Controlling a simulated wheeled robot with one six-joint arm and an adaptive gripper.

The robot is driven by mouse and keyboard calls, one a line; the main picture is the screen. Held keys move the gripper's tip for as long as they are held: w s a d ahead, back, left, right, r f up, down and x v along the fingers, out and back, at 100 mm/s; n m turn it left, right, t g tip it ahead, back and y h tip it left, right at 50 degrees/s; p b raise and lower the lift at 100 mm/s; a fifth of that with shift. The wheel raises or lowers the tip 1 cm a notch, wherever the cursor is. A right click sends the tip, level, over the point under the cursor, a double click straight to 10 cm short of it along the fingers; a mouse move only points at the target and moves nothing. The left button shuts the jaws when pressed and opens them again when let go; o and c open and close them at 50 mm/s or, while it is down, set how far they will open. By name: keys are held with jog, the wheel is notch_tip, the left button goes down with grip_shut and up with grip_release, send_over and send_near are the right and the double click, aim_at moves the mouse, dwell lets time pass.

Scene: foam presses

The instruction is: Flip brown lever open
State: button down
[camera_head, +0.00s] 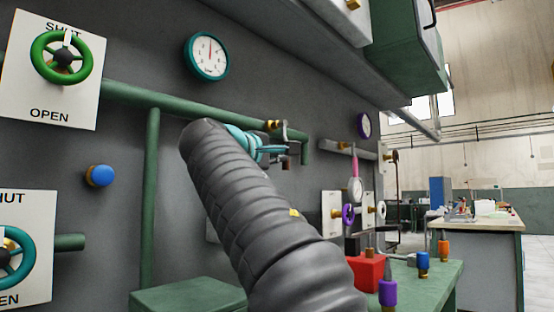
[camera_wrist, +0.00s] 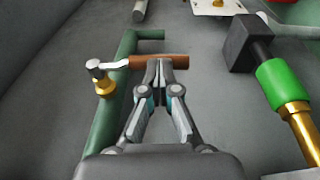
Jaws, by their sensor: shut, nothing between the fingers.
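The brown lever (camera_wrist: 178,61) lies roughly level across the upper middle of the wrist view. Its bare metal arm (camera_wrist: 108,67) runs left to a brass valve fitting (camera_wrist: 104,86) on a green pipe (camera_wrist: 124,92). In the head view a small part of the brown lever (camera_head: 285,164) shows beyond my gripper. My gripper (camera_wrist: 159,64) is shut and empty, with its fingertips at the middle of the brown lever. I cannot tell whether they touch it. In the head view my gripper (camera_head: 274,152) is partly hidden behind my grey arm.
A black-ended lever with a green sleeve (camera_wrist: 275,82) and brass stem stands close on the right in the wrist view. A pressure gauge (camera_head: 207,56) and a green valve wheel (camera_head: 62,57) are on the wall. A red box (camera_head: 367,272) sits on the green bench lower right.

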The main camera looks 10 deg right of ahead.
jog(key=shift+w+d+f, duration=0.1)
jog(key=t+h+b, duration=0.1)
jog(key=b, duration=0.1)
jog(key=w+d+t+b, duration=0.1)
jog(key=b, duration=0.1)
jog(key=d+n+t+h+b, duration=0.1)
jog(key=shift+w+d+f+h+b, duration=0.25)
jog(key=shift+w+f+h+b, duration=0.05)
jog(key=shift+w+f+b, duration=0.1)
jog(key=w+d+r+t+p, duration=0.1)
jog(key=w+d+r+p, duration=0.2)
jog(key=w+d+r, duration=0.1)
jog(key=shift+w+d+r+n+t+h, duration=0.3)
jog(key=shift+d+r, duration=0.6)
jog(key=shift+d, duration=0.3)
dwell(0.4)
dwell(0.4)
